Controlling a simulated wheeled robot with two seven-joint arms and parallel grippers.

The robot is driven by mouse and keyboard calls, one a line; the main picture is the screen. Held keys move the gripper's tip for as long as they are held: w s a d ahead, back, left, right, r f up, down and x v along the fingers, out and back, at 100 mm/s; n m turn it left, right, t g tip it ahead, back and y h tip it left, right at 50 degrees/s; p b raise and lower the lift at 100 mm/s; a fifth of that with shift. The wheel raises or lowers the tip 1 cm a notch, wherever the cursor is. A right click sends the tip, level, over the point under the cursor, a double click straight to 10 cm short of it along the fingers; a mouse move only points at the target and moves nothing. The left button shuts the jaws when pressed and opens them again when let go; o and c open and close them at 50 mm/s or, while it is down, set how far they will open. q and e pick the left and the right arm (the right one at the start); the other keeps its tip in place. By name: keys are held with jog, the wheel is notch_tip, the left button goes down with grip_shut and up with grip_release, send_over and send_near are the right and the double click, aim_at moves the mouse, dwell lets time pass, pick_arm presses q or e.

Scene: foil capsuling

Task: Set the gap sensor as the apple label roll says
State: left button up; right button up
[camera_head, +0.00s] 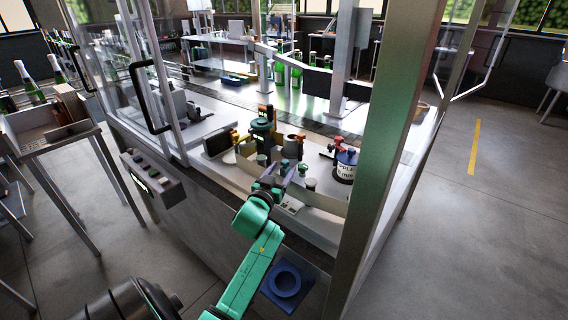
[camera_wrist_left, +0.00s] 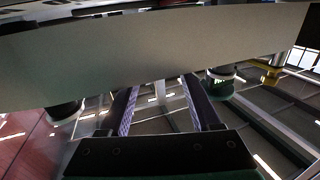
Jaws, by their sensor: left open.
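The apple label roll (camera_head: 345,168) stands at the right of the machine deck, a white roll with a dark blue top and black print. "APPLE" and "mm" are partly readable; the number is too small to be sure of. I cannot tell for certain which part is the gap sensor; small knobs (camera_head: 310,183) stand just right of my left gripper. My left gripper (camera_head: 274,176) is over the front of the deck, by a low pale wall. In the left wrist view its two fingers (camera_wrist_left: 160,95) are apart with nothing between them. My right gripper is not in view.
A pale panel (camera_wrist_left: 150,55) crosses the left wrist view close ahead of the fingers. A dark green cylinder unit (camera_head: 262,130) stands behind the gripper. A thick frame post (camera_head: 393,130) rises at the right. A control box (camera_head: 150,180) is at the left.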

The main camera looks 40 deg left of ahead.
pick_arm(q)
jog(key=shift+x, duration=0.75)
jog(key=shift+w+a, duration=0.25)
jog(key=shift+a, duration=0.15)
jog(key=shift+d, duration=0.15)
grip_shut()
jog(key=shift+f, duration=0.1)
